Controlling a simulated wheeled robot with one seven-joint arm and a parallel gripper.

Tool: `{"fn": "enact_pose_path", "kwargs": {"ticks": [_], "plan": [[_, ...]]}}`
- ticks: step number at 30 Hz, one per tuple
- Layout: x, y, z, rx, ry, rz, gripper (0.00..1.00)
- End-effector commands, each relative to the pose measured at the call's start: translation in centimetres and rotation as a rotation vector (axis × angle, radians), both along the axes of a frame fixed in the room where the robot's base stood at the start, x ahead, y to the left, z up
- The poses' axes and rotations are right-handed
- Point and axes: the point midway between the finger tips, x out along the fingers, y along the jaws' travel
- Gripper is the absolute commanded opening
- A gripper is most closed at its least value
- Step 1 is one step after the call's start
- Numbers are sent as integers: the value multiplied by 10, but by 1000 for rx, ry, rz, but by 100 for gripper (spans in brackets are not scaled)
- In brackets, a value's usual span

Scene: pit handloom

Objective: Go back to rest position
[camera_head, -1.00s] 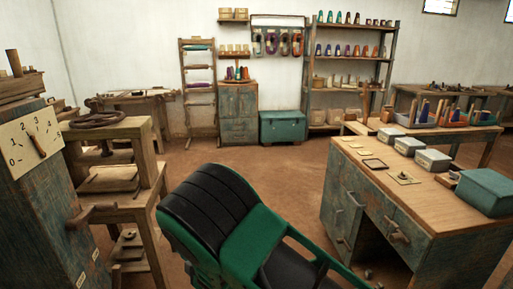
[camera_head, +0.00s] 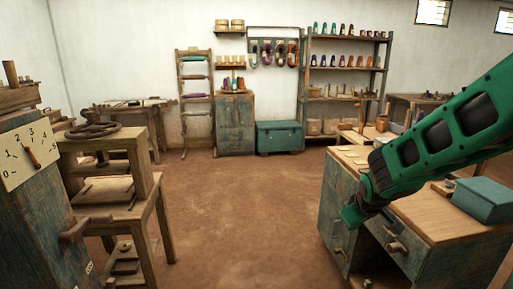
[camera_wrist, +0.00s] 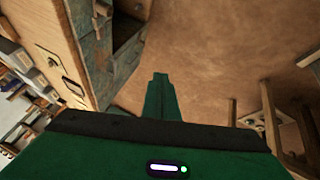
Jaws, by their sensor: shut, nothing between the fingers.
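My green arm reaches in from the right in the head view, and my gripper (camera_head: 352,214) hangs at its lower end, in front of the desk's left side. In the wrist view my gripper (camera_wrist: 160,78) points ahead over bare brown floor, its fingers together and empty. The wooden desk (camera_head: 440,215) with blue-grey drawers stands behind and below my arm, and its edge and drawers also show at the left of the wrist view (camera_wrist: 90,50). I cannot tell how close my gripper is to the drawer fronts.
A dial cabinet (camera_head: 30,200) and a wooden stand (camera_head: 140,165) are at the left. A teal box (camera_head: 485,198) sits on the desk. A teal chest (camera_head: 279,137), a cabinet (camera_head: 235,125) and shelves line the back wall. The floor (camera_head: 235,215) between stand and desk is clear.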

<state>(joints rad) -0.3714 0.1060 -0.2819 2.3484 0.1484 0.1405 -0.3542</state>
Motion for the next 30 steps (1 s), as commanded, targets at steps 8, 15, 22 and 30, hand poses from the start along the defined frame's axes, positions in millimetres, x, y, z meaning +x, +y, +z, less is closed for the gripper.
{"fn": "enact_pose_path", "kwargs": {"ticks": [8, 15, 22, 30], "plan": [[-130, -90, 32, 152, 182, -382, 0], [-252, -117, 50, 282, 328, -687, 0], [-330, -112, 58, 367, 426, -877, 0], [-348, -109, 60, 386, 452, -921, 0]]}}
